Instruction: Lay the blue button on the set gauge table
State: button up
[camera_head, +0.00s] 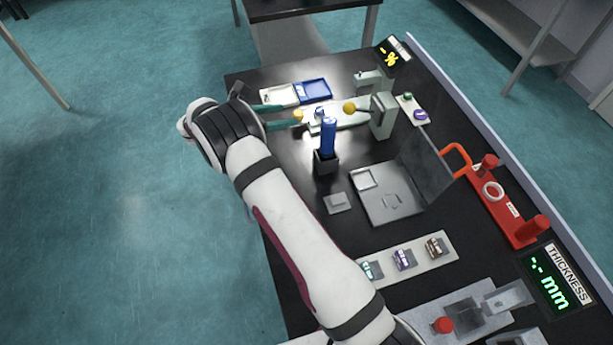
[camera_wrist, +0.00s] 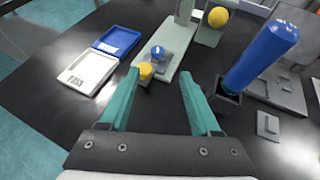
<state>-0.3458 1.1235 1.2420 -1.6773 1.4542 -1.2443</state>
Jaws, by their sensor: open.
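A small round blue piece with a white mark, which looks like the blue button (camera_wrist: 157,50), sits on top of a grey block (camera_wrist: 160,66) on the pale base of the gauge (camera_wrist: 183,84). In the head view the blue button (camera_head: 319,112) is small and its contact with the block is unclear. A yellow round piece (camera_wrist: 145,71) is beside the block, near my left fingertip. My gripper (camera_wrist: 160,82) is open with green fingers, and nothing is held between them. It also shows in the head view (camera_head: 280,116), left of the base. The blue button is beyond the fingertips.
A tall blue cylinder stands in a black holder (camera_wrist: 224,98) close to my right finger. White (camera_wrist: 90,74) and blue (camera_wrist: 118,40) trays lie left. An open laptop-like device (camera_head: 388,205) is nearer.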

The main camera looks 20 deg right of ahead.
jog(key=s+d+r+m+g+y, duration=0.25)
jog(key=s+r+m, duration=0.45)
jog(key=s, duration=0.4)
jog(key=s+d+r+m+g+y, duration=0.1)
jog(key=s+r+m+g+y, duration=0.2)
jog(key=s+r+m, duration=0.45)
jog(key=s+a+m+y, duration=0.2)
jog(key=s+a+m, duration=0.1)
jog(key=s, duration=0.4)
jog(key=s+a+m+y, duration=0.3)
jog(key=s+m, duration=0.3)
jog(key=s, duration=0.2)
jog(key=s+a+f+m+y, duration=0.1)
jog(key=s+a+m+y, duration=0.1)
jog(key=s, duration=0.6)
jog(key=shift+s+a+m+y, duration=0.15)
jog(key=shift+a+m+y, duration=0.35)
jog(key=shift+m, duration=0.65)
